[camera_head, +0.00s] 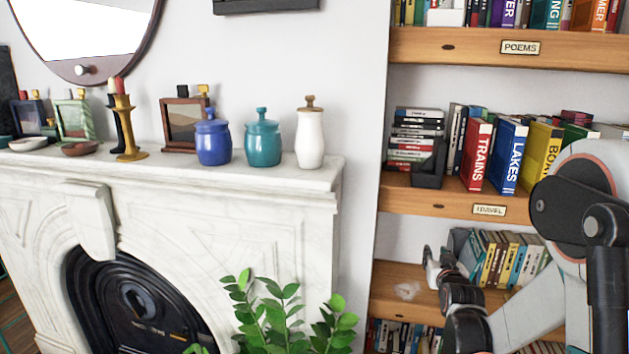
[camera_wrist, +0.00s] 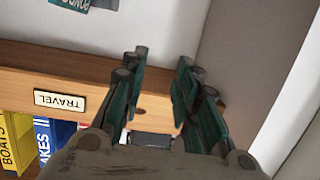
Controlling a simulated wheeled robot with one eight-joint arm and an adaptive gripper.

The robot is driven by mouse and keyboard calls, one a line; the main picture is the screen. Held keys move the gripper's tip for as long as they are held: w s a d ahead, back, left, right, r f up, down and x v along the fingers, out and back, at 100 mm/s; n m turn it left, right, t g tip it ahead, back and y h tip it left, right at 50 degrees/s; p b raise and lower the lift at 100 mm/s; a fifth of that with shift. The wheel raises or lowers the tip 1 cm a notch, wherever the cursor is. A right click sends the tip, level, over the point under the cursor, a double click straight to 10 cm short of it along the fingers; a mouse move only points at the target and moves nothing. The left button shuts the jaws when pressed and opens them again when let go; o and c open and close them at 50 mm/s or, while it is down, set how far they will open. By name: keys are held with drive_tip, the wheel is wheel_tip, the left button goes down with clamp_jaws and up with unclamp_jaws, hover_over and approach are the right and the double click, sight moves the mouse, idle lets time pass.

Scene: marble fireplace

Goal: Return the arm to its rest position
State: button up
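My gripper (camera_head: 437,258) is at the lower right in the head view, in front of the bookshelf and below the "TRAVEL" shelf. My arm reaches in from the right edge, bent at a large joint. In the wrist view my gripper's two fingers (camera_wrist: 163,68) stand well apart with nothing held between them. Behind them is a wooden shelf edge with the "TRAVEL" label (camera_wrist: 60,101), seen upside down.
The TRAVEL shelf (camera_head: 420,192) holds upright books and a stack of books (camera_head: 415,135). The marble mantel (camera_head: 275,183) carries blue (camera_head: 213,143), teal (camera_head: 263,143) and white (camera_head: 310,138) jars. A leafy plant (camera_head: 285,315) stands in front. Wall lies between mantel and shelves.

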drive_tip(key=s+a+r+g+y, duration=0.1)
drive_tip(key=s+a+r, duration=0.2)
drive_tip(key=s, duration=0.2)
drive_tip(key=s+a+r+n+g, duration=0.1)
drive_tip(key=s+a+r+g, duration=0.15)
drive_tip(key=s, duration=0.25)
drive_tip(key=s+a+r+y, duration=0.1)
drive_tip(key=s+a+r, duration=0.2)
drive_tip(key=s, duration=0.3)
drive_tip(key=s+a+f+g, duration=0.1)
drive_tip(key=s+a+g, duration=0.1)
drive_tip(key=s, duration=0.9)
drive_tip(key=s+a+f+n+g, duration=0.1)
drive_tip(key=s+a+f+g, duration=0.1)
drive_tip(key=s, duration=1)
drive_tip(key=shift+s+a+g+y, duration=0.15)
drive_tip(key=shift+a+g+y, duration=0.2)
drive_tip(key=shift+a, duration=0.35)
